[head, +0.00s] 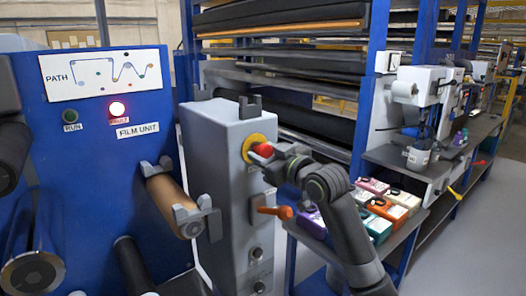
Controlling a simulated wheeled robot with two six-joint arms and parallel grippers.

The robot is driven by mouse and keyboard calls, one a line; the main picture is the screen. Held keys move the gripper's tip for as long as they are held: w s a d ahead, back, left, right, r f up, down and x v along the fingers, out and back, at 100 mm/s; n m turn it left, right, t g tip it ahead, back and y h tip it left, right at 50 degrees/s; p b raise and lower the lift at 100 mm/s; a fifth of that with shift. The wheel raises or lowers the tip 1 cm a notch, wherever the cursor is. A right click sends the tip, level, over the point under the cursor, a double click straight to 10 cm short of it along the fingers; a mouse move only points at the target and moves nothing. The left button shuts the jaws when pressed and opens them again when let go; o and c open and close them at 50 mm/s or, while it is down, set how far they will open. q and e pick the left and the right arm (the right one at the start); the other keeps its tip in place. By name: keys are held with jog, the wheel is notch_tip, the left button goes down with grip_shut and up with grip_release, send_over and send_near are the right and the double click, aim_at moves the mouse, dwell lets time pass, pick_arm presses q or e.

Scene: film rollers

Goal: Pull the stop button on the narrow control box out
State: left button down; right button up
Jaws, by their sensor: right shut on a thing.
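The narrow control box (222,150) is a tall grey cabinet in the middle of the head view. Its stop button (263,150) is a red knob on a yellow ring near the top of the right-hand face. My right gripper (268,155) is at the button, shut on it, with my arm reaching up from the lower right. The fingers partly cover the button, and I cannot tell how far it stands out. My left gripper is not in view.
A blue film unit (110,130) with a lit red fault lamp (117,109) stands at left. An orange handle (273,211) sticks out below the button. Colored boxes (389,208) lie on a low shelf at right. Grey floor (470,235) is clear at far right.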

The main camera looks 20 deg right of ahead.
jog(key=o, duration=0.9)
jog(key=shift+f, duration=0.15)
jog(key=o, duration=0.5)
jog(key=shift+s+d, duration=0.1)
jog(key=shift+s, duration=0.1)
jog(key=shift+b+v, duration=1.25)
jog(key=shift+v, duration=7.45)
